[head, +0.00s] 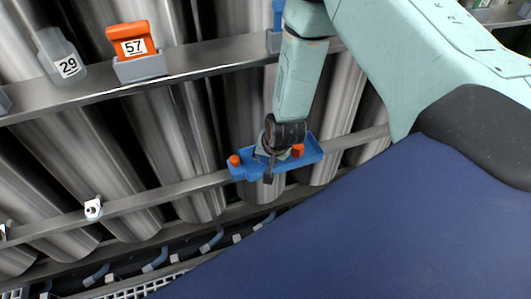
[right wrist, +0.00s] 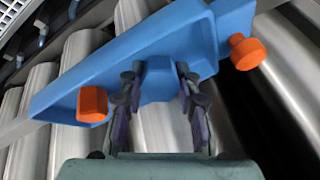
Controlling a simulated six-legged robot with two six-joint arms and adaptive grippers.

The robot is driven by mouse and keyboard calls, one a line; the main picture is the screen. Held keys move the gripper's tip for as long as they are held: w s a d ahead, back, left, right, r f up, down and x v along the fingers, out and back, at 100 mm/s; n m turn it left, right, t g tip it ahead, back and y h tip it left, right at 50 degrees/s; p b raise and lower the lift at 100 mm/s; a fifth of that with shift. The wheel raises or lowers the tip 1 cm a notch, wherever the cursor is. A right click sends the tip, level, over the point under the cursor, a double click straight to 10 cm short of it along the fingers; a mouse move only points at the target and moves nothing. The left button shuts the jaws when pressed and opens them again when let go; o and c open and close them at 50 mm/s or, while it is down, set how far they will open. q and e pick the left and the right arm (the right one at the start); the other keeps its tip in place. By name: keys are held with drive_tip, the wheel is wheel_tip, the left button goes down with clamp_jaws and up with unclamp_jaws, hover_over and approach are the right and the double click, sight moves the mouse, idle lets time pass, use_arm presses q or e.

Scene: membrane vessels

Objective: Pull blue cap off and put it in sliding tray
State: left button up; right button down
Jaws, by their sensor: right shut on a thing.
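The blue sliding tray (head: 308,152) sits on the lower metal rail, with an orange knob (head: 234,160) near its left end and another (head: 297,150) to the right. My right gripper (head: 268,160) is at the tray's middle. In the right wrist view, its dark fingers (right wrist: 160,95) are shut on a blue tab (right wrist: 158,78) that looks like part of the tray (right wrist: 120,65). A blue cap (head: 278,8) shows at the top edge, above a grey holder (head: 273,41) on the upper rail, partly cut off and beside my arm. My left gripper is not in view.
Tall metal cylinders (head: 185,140) stand behind the rails. On the upper rail are an orange piece marked 57 (head: 130,32) and a grey piece marked 29 (head: 60,52). A small white fitting (head: 93,208) is on the lower rail, with clear rail between it and the tray.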

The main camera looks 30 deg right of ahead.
drive_tip(key=shift+f, duration=0.15)
drive_tip(key=c, duration=0.9)
unclamp_jaws()
drive_tip(key=shift+o, duration=0.2)
drive_tip(key=v, duration=1.2)
